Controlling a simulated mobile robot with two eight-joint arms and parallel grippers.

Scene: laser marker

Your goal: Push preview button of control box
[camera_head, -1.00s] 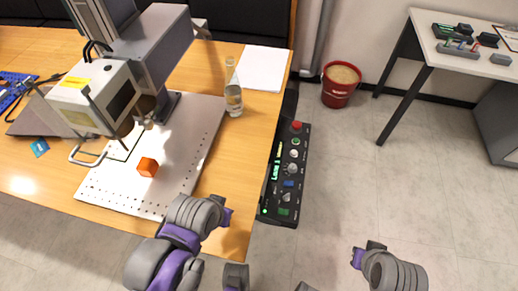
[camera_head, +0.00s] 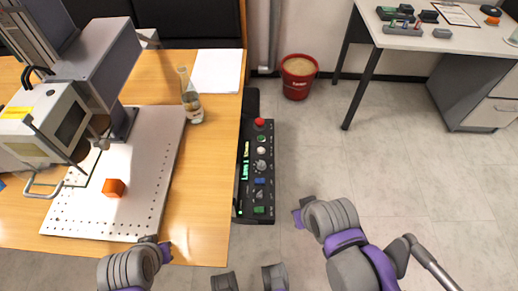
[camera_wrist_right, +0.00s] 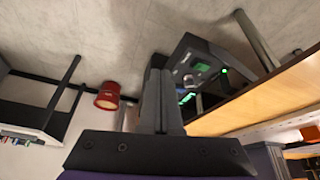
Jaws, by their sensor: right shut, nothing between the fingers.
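The black control box (camera_head: 244,203) lies beyond the right edge of the wooden table in the head view. A red knob (camera_head: 260,122) is at its far end, with several buttons below and a blue one (camera_head: 260,181) lower down. Labels are too small to tell which is the preview button. In the right wrist view the control box (camera_wrist_right: 190,51) appears at the right, with green lights. My right gripper (camera_wrist_right: 159,72) is shut and empty there, its tips just left of the box; contact cannot be told. My left gripper's fingers are not visible.
A red bucket (camera_head: 297,78) stands on the floor. Floor right of the box is open.

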